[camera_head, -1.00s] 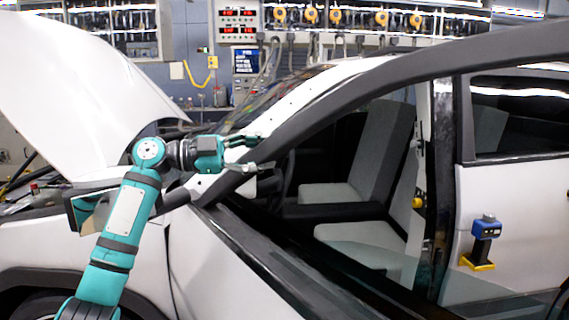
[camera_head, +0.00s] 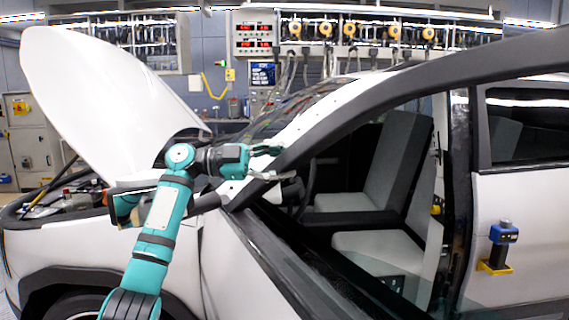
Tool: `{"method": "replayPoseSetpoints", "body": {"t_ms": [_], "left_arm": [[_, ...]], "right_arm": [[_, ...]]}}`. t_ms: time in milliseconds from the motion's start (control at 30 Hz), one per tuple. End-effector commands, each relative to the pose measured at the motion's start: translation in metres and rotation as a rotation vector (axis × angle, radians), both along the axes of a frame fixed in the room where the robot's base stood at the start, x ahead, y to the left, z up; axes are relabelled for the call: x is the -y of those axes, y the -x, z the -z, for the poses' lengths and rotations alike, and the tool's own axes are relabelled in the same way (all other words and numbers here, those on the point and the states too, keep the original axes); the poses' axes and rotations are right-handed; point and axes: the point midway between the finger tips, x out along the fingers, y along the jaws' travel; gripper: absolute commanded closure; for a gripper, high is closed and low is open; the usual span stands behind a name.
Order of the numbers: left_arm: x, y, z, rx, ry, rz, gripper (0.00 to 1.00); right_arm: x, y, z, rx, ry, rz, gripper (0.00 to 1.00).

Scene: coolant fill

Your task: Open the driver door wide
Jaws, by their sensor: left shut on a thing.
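The driver door (camera_head: 270,240) of the white car fills the lower middle. Its dark window frame (camera_head: 330,125) slopes up to the right, and the front seats show through the opening. The door's lower part is cut off by the picture edge, and I cannot tell exactly how far it stands from the body. My left gripper (camera_head: 268,163) is at the front part of the window frame, one finger above and one below, shut on the frame. My right gripper is not in view.
The raised bonnet (camera_head: 105,90) stands at left, behind my left arm. A blue device on a yellow base (camera_head: 502,235) is on the rear door (camera_head: 515,200). A wall panel with yellow reels (camera_head: 350,30) is at the back.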

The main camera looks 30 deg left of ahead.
Motion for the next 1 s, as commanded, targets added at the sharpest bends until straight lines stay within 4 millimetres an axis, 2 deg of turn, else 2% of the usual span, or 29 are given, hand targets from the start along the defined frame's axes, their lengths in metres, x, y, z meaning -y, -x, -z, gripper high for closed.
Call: {"method": "replayPoseSetpoints", "body": {"t_ms": [33, 67, 233, 400, 500, 633, 1000], "left_arm": [[0.000, 0.001, -0.001, 0.005, -0.002, 0.001, 1.00], [0.000, 0.001, -0.001, 0.005, -0.002, 0.001, 0.61], [0.000, 0.001, 0.000, 0.002, -0.002, 0.001, 0.39], [0.001, 0.001, 0.000, 0.001, -0.003, 0.002, 0.39], [0.000, 0.001, 0.001, 0.001, -0.003, 0.002, 0.39], [-0.009, 0.006, 0.001, 0.000, -0.002, -0.001, 0.39], [-0.072, 0.045, 0.000, -0.001, -0.001, -0.001, 0.39]], "right_arm": [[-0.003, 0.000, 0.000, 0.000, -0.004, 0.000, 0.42], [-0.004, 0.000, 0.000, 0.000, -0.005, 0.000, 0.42], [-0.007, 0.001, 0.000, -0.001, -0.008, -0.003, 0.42], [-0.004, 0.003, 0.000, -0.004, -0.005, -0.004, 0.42], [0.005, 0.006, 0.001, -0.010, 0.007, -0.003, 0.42], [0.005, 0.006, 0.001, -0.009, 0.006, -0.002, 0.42], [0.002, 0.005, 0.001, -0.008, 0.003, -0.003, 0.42]]}}
